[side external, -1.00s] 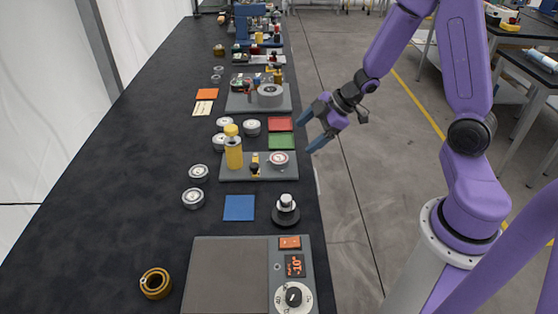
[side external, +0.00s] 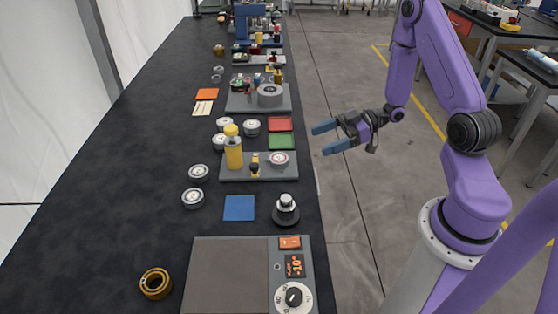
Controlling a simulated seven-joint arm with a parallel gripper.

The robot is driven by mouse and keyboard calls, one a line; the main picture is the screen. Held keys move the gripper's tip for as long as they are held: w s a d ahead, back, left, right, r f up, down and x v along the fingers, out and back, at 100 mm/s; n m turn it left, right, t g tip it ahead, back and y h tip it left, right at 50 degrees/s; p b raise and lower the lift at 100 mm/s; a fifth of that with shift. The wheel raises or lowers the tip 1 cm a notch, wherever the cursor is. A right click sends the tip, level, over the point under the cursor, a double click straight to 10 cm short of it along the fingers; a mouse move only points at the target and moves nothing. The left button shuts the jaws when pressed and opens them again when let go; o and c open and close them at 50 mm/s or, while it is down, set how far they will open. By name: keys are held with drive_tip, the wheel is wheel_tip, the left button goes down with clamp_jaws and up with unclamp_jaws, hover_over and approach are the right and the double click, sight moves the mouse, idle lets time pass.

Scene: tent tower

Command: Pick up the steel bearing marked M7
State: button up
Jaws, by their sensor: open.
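Several round steel bearings with pale marked faces are on the dark bench. Two lie at the left, a nearer bearing (side external: 193,198) and one just behind it (side external: 199,173). Another bearing (side external: 252,126) and a pair (side external: 223,125) partly behind the yellow bottle lie farther back. One more marked disc (side external: 279,159) sits on a grey plate. The markings are too small to read, so I cannot tell which is M7. My gripper (side external: 323,139) is open and empty, off the bench's right edge, with its blue fingers pointing left toward the bench.
A yellow bottle (side external: 233,150) stands upright on the grey plate (side external: 240,174). A black knobbed piece (side external: 286,211) stands near the right edge. A hotplate-like device (side external: 225,275) and a brass ring (side external: 156,283) are at the front. The bench's left side is clear.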

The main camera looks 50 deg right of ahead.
approach(276, 158)
drive_tip(key=shift+w+a+f, duration=0.1)
drive_tip(key=shift+w+a, duration=0.15)
drive_tip(key=shift+a, duration=0.35)
drive_tip(key=shift+w+a, duration=0.25)
drive_tip(key=shift+a, duration=0.35)
drive_tip(key=shift+d+f+x, duration=0.1)
drive_tip(key=shift+f+x, duration=0.1)
drive_tip(key=shift+x, duration=1.1)
drive_tip(key=shift+d+f+x, duration=0.1)
drive_tip(key=shift+f+x, duration=0.05)
drive_tip(key=shift+x, duration=1.2)
drive_tip(key=shift+w+d, duration=0.1)
drive_tip(key=c, duration=1.4)
drive_tip(key=shift+o, duration=0.2)
drive_tip(key=shift+r, duration=0.15)
